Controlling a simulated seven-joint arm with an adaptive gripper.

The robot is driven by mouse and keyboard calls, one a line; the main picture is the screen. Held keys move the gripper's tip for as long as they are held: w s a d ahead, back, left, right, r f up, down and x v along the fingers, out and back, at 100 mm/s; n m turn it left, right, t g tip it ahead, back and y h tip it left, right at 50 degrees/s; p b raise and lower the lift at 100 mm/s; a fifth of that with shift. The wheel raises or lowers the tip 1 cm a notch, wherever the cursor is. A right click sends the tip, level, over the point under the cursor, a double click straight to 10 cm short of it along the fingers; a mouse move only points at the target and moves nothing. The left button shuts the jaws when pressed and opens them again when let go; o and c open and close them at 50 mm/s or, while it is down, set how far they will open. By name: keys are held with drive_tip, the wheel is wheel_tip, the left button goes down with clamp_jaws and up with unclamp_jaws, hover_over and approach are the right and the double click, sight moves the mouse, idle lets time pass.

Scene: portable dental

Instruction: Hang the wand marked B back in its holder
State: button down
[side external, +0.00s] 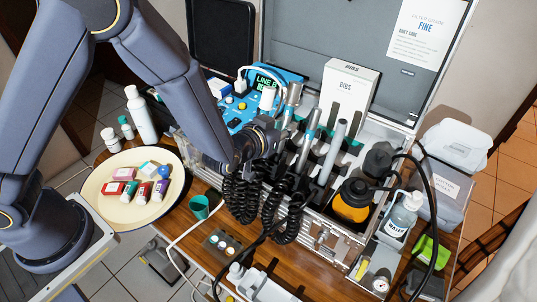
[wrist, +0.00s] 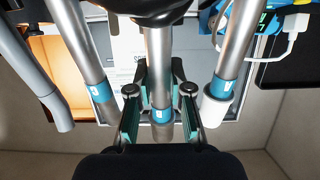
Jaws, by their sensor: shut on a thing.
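My gripper (side external: 272,132) is at the left end of the row of wands in the open case. Silver wands with blue bands stand on either side, a left one (wrist: 72,35) and a right one (wrist: 238,40). In the side view a blue-banded wand (side external: 309,132) stands right of my gripper. The holder around the held wand is hidden, so I cannot tell whether it is seated.
A plain grey wand (side external: 334,150) stands further right. Black coiled cords (side external: 287,215) hang over the case front. A blue unit (side external: 236,112) with a lit screen is behind left. An amber bottle (side external: 351,203) and a white bibs box (side external: 348,88) crowd the right and back.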

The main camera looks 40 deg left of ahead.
drive_tip(key=shift+f, duration=0.15)
drive_tip(key=shift+s+f, duration=0.25)
drive_tip(key=shift+f, duration=0.35)
drive_tip(key=shift+s+f, duration=0.2)
drive_tip(key=shift+f, duration=0.4)
drive_tip(key=c, duration=1)
unclamp_jaws()
drive_tip(key=shift+s, duration=0.15)
drive_tip(key=v, duration=0.7)
drive_tip(key=shift+s+r, duration=0.15)
drive_tip(key=shift+s, duration=0.2)
drive_tip(key=shift+a, duration=0.1)
